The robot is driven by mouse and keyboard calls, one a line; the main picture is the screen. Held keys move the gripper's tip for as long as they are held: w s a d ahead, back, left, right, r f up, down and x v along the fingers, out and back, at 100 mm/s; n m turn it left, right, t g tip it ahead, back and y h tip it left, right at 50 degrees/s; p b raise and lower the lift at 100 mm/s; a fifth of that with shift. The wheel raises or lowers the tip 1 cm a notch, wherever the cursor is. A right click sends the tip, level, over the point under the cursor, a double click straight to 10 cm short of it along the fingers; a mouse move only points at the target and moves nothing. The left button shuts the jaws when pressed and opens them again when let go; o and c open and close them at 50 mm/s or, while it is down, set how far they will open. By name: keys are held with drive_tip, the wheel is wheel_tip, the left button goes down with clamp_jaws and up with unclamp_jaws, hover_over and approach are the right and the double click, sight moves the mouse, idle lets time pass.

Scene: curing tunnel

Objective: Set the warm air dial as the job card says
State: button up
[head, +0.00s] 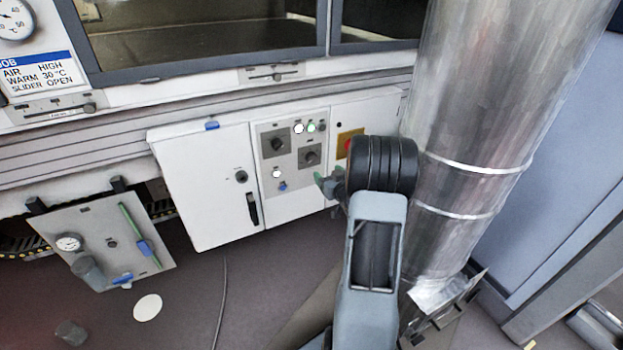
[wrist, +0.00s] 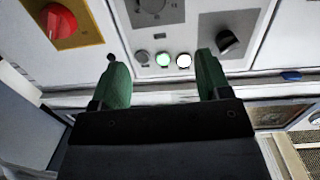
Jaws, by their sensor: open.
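The job card (head: 42,72) at the left of the head view reads AIR HIGH, WARM 30 °C, SLIDER OPEN. The grey control panel on the white cabinet has two dark dials, an upper left one (head: 275,143) and a lower right one (head: 309,155). Their labels are too small to read, so I cannot tell which is warm air. In the wrist view, which is turned over, one dark dial (wrist: 228,42) is right of the fingers and the other (wrist: 150,5) is at the top edge. My gripper (wrist: 163,70) is open and empty, with green fingers, apart from both dials. It is partly hidden in the head view.
Green (head: 311,127) and white (head: 299,128) lamps are lit above the dials. A red knob on a yellow plate (head: 349,146) is beside my arm. A round gauge (head: 14,20) is above the card. A large metal duct (head: 480,130) stands right. A tilted panel (head: 95,240) is lower left.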

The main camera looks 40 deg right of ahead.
sight(312, 160)
drive_tip(key=shift+t, duration=0.5)
drive_tip(key=w+d+f+b, duration=0.1)
drive_tip(key=w, duration=0.3)
drive_tip(key=w+d+f+b, duration=0.1)
drive_tip(key=w+b, duration=0.1)
drive_tip(key=w, duration=0.2)
drive_tip(key=w+f+b, duration=0.1)
drive_tip(key=w+b, duration=0.1)
drive_tip(key=w, duration=0.3)
drive_tip(key=shift+d+f, duration=0.2)
drive_tip(key=shift+d, duration=0.2)
drive_tip(key=shift+s+d+r, duration=0.1)
drive_tip(key=shift+d, duration=0.05)
drive_tip(key=c, duration=0.9)
drive_tip(key=shift+p, duration=0.35)
